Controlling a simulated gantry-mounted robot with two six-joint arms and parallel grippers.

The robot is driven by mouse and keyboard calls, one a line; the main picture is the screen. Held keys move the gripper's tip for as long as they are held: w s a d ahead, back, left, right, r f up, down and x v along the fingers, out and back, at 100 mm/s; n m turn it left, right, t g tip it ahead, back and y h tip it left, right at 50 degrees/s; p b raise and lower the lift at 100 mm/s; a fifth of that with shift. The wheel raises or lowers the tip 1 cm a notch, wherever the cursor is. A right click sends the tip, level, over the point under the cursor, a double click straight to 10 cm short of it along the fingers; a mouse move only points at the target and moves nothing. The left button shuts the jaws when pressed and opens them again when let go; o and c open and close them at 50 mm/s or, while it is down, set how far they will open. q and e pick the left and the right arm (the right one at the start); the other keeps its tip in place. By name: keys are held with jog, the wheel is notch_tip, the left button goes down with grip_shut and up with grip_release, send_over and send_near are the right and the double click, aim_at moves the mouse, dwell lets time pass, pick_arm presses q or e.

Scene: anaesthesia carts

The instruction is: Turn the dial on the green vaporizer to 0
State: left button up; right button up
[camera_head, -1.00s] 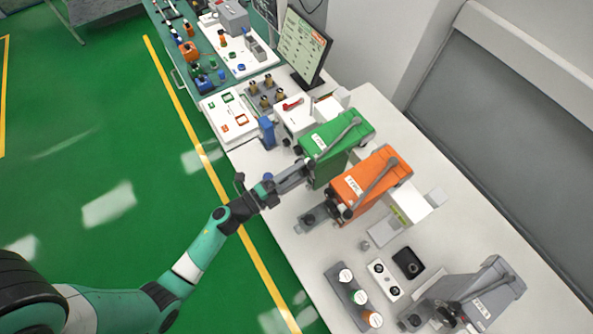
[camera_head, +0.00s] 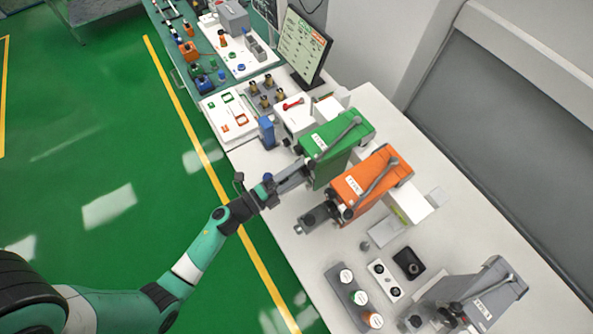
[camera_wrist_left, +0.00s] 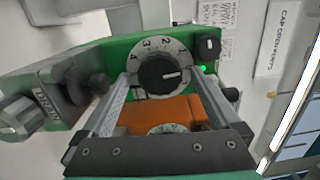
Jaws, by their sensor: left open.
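The green vaporizer (camera_head: 336,134) stands on the white worktop, next to the orange vaporizer (camera_head: 371,182). In the left wrist view the green vaporizer's dial (camera_wrist_left: 163,75) faces the camera: a black knob with a white mark inside a pale ring with numbers, 2, 3 and 4 readable at the upper left. My left gripper (camera_head: 303,173) is at the front of the green vaporizer. In the left wrist view its fingers (camera_wrist_left: 164,84) are apart, one on each side of the dial; I cannot tell whether they touch it. In the head view the dial is hidden. My right gripper is not in view.
The orange vaporizer is close beside my left gripper. A blue block (camera_head: 267,132) stands on the other side. A grey vaporizer (camera_head: 489,292) is at the lower right, and a monitor (camera_head: 303,46) is at the back. The green floor is clear to the left.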

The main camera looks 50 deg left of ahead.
pick_arm(q)
jog(key=s+a, duration=0.1)
jog(key=s, duration=1)
jog(key=shift+s+f+p, duration=0.25)
jog(key=shift+p, duration=0.05)
